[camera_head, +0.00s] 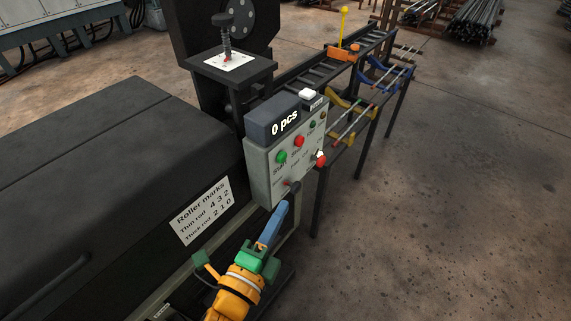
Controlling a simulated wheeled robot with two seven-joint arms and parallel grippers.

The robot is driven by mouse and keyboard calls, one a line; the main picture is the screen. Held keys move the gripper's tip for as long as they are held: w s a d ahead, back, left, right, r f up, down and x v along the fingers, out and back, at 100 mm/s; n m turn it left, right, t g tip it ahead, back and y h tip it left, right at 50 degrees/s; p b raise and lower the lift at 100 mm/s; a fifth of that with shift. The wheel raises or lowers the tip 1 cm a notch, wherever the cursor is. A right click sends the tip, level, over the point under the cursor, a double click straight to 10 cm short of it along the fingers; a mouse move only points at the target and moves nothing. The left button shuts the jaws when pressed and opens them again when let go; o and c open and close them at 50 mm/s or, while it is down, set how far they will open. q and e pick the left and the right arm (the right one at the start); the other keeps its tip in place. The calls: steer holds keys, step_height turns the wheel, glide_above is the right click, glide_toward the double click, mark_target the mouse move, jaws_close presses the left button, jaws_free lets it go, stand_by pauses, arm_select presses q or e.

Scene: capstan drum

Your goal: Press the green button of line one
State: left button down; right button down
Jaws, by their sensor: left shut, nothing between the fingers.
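The control panel (262,180) is a light grey box on the front of a dark machine. A green button (281,157) sits on its face, with a label below it that seems to read "Start". A red button (299,141) sits to its upper right. My left gripper (283,207), blue with green and orange parts behind it, is shut and empty. In the picture it is below the green button, near the panel's lower edge, and apart from the button. Whether its tip touches the panel I cannot tell. My right gripper is out of view.
A dark display (272,128) reading "0 pcs" tops the panel. A red knob (320,159) sits at its right side and a small red-tipped part (288,184) low on its face. A rod rack (352,112) stands behind. Floor at right is clear.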

mark_target(282, 157)
arm_select(q)
steer(key=w, duration=1.1)
steer(key=shift+w+d+p, duration=0.25)
steer(key=shift+w+p, duration=0.15)
steer(key=shift+f, duration=0.1)
